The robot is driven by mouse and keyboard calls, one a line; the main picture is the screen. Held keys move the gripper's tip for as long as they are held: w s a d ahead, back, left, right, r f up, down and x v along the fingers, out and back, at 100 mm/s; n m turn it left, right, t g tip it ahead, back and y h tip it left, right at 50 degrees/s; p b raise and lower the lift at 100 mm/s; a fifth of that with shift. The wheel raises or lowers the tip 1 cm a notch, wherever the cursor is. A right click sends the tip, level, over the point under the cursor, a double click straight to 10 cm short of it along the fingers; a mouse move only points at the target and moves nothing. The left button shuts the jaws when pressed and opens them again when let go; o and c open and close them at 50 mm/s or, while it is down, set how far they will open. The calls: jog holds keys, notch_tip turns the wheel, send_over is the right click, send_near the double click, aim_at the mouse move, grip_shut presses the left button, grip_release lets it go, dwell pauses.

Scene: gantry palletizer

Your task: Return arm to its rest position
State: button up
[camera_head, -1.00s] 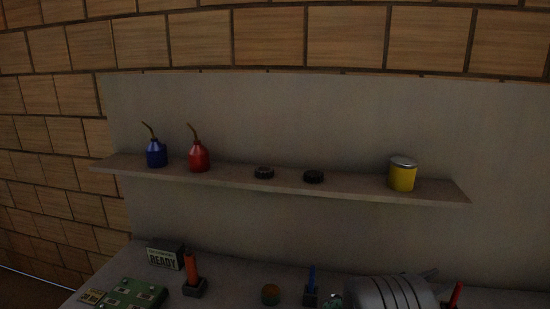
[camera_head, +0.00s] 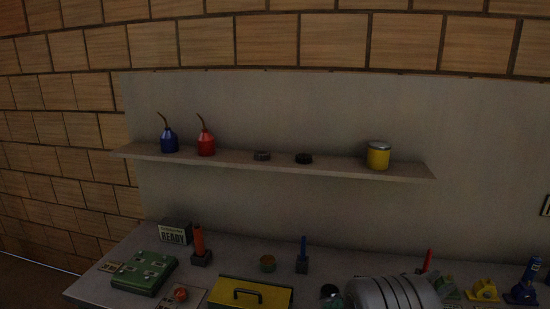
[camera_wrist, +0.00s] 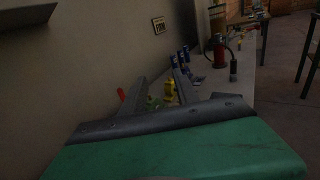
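My gripper (camera_wrist: 158,82) shows in the wrist view, with its green body across the bottom and two grey fingers pointing away. The fingers stand apart with nothing held between them; a yellow item farther off shows through the gap. The gripper points along a bench toward its far end. I cannot make out the gripper in the head view.
A wall shelf (camera_head: 335,170) carries oil cans, dark round pieces and a yellow tin (camera_head: 378,156). The bench (camera_head: 222,258) below holds a green case (camera_head: 144,273), a yellow toolbox (camera_head: 262,292) and several small items. A red cylinder (camera_wrist: 220,55) stands farther along.

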jog(key=s+a+f+m+y+b, duration=0.1)
jog(key=a+f+m+y+b, duration=0.2)
jog(key=a+f+m+y, duration=0.35)
jog(key=s+a+f+m+y+b, duration=0.1)
jog(key=a+f+m+y+b, duration=0.25)
jog(key=a+m, duration=0.5)
jog(key=s+a+m+g+y+b, duration=0.1)
jog(key=s+a+m+y, duration=0.1)
jog(key=s+a, duration=0.3)
jog(key=s+a+f+m+y+b, duration=0.1)
jog(key=s+a, duration=0.5)
jog(key=a, duration=0.6)
jog(key=m+y+b, duration=0.1)
jog(key=m+y, duration=0.1)
jog(key=y, duration=0.1)
jog(key=shift+f+m+g+y, duration=0.15)
jog(key=shift+m+g+y, duration=0.15)
jog(key=shift+g, duration=0.1)
